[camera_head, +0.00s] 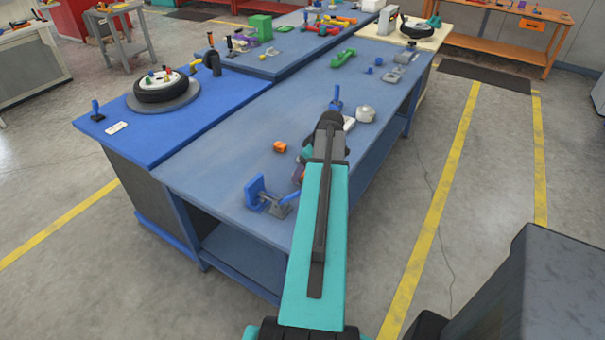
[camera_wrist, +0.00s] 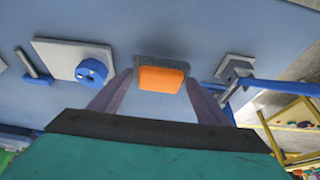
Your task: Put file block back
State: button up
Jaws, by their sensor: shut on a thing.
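The file block (camera_wrist: 161,78), orange with a dark grey edge, sits between the two purple fingers of my gripper (camera_wrist: 158,92) in the wrist view. My gripper is shut on it, with a finger at each side. I cannot tell whether the block touches the bench.
A blue upright clamp (camera_head: 262,195) stands at the near bench end; it shows right of the block in the wrist view (camera_wrist: 238,75). A pale plate (camera_wrist: 70,58) with a blue ring (camera_wrist: 91,71) lies left. A metal pot (camera_head: 365,114) is beyond my arm. The bench's left middle is clear.

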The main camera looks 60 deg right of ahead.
aim_at(303, 175)
jog(key=shift+w+d, duration=0.25)
jog(key=shift+w, duration=0.1)
jog(key=shift+f, duration=0.15)
jog(key=shift+f+p, duration=0.85)
jog(key=shift+f, duration=0.8)
jog(key=shift+f, duration=0.15)
jog(key=o, duration=1)
jog(key=shift+r, duration=0.25)
jog(key=shift+b+v, duration=1.8)
jog(key=shift+v, duration=4.1)
